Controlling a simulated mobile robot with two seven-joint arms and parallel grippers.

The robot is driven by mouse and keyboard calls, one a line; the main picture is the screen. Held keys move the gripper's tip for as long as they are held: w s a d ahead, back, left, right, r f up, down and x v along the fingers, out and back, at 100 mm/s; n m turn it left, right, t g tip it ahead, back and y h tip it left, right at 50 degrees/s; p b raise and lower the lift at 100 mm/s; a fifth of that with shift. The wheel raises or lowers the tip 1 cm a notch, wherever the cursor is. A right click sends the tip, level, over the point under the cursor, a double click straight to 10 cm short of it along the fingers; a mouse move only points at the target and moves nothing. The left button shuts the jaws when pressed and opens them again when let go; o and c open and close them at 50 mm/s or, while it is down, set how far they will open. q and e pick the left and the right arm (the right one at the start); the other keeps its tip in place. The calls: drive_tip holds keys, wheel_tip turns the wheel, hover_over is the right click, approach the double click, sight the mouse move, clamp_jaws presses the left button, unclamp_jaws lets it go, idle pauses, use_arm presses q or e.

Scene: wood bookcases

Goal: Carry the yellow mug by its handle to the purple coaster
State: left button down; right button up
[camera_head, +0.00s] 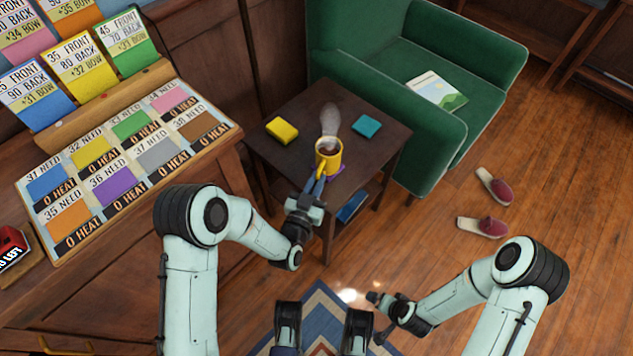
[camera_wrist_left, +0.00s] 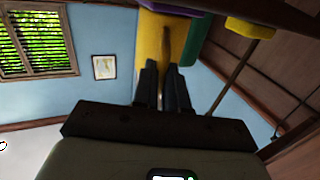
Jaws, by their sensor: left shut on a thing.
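The yellow mug (camera_head: 329,157) is upright with a dark drink and steam, at the front of the small wooden side table (camera_head: 308,112). The purple coaster (camera_head: 339,170) shows only as a sliver by the mug's base; I cannot tell whether they touch. My left gripper (camera_head: 318,181) is shut on the mug's handle from the front. The left wrist view, upside down, shows the fingers (camera_wrist_left: 164,85) at the yellow handle, with the purple coaster (camera_wrist_left: 172,6) at the top edge. My right gripper (camera_head: 377,300) is low over the floor, its jaws unclear.
A yellow square block (camera_head: 282,130) and a teal one (camera_head: 367,126) lie farther back on the table. A green armchair (camera_head: 440,75) stands right behind it. A blue book (camera_head: 352,206) is on the lower shelf. Red slippers (camera_head: 494,187) lie on the floor.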

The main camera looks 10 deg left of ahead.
use_arm(q)
drive_tip(key=shift+r, duration=0.1)
drive_tip(key=c, duration=1.2)
unclamp_jaws()
drive_tip(key=shift+o, duration=0.2)
